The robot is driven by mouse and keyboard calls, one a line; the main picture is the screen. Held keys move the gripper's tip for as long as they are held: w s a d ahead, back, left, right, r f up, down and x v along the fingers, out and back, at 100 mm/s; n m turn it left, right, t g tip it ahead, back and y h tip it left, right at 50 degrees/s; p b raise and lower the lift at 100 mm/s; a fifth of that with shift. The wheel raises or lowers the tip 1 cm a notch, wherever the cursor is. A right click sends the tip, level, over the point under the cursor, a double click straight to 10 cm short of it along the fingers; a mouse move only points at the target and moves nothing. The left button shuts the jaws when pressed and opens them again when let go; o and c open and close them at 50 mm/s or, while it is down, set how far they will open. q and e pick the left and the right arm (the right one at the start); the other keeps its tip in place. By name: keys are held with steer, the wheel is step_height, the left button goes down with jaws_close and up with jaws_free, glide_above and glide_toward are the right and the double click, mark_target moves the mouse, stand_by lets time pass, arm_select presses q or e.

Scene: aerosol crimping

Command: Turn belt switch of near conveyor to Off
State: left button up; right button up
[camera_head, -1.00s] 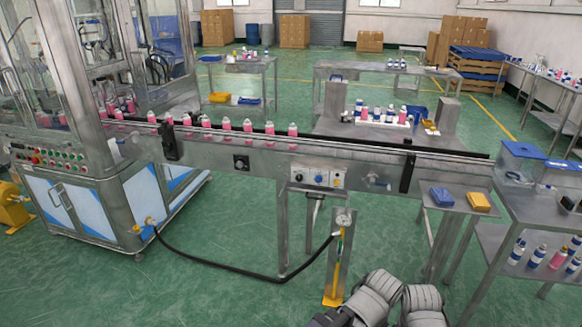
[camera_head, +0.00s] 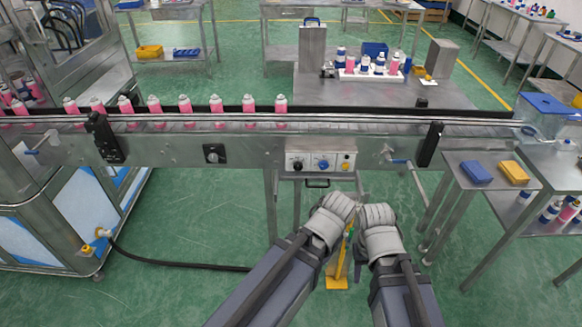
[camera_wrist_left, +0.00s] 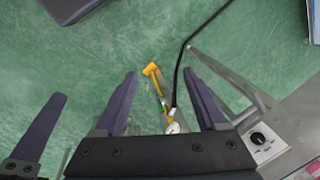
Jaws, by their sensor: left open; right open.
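The near conveyor (camera_head: 400,146) runs across the head view. A separate black box with a round knob (camera_head: 214,153) sits further left on the rail, and one such knob shows in the left wrist view (camera_wrist_left: 258,138). Labels and knob settings are too small to read. My left gripper (camera_wrist_left: 160,75) is open and empty, apart from the controls. My right gripper (camera_head: 376,217) is below the panel, its fingers mostly hidden; it is open.
Pink cans (camera_head: 185,104) stand in a row on the belt. A yellow foot stand (camera_head: 338,279) and a black hose (camera_head: 180,262) lie below the conveyor. A side table (camera_head: 455,195) with blue and yellow boxes stands at right. A glass-walled machine (camera_head: 60,90) is at left.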

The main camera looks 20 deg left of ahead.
arm_select(q)
steer(key=w+a+f+m+t+y+b, duration=0.3)
steer(key=w+a+f+t+b, duration=0.15)
steer(key=w+a+b, duration=0.35)
steer(key=m+t+b, duration=1.2)
steer(key=m+b, duration=0.3)
steer(key=m, duration=0.5)
glide_toward(298, 168)
steer(key=shift+w+r, duration=0.25)
steer(key=shift+w, duration=0.05)
arm_select(e)
step_height(298, 168, down, 25)
steer(key=shift+r, duration=0.2)
arm_select(q)
steer(key=shift+w+a, duration=0.1)
steer(key=x, duration=0.7)
steer(key=shift+w+a+f, duration=0.1)
steer(key=shift+w+f, duration=0.05)
steer(key=shift+w, duration=0.1)
steer(key=shift+c, duration=0.3)
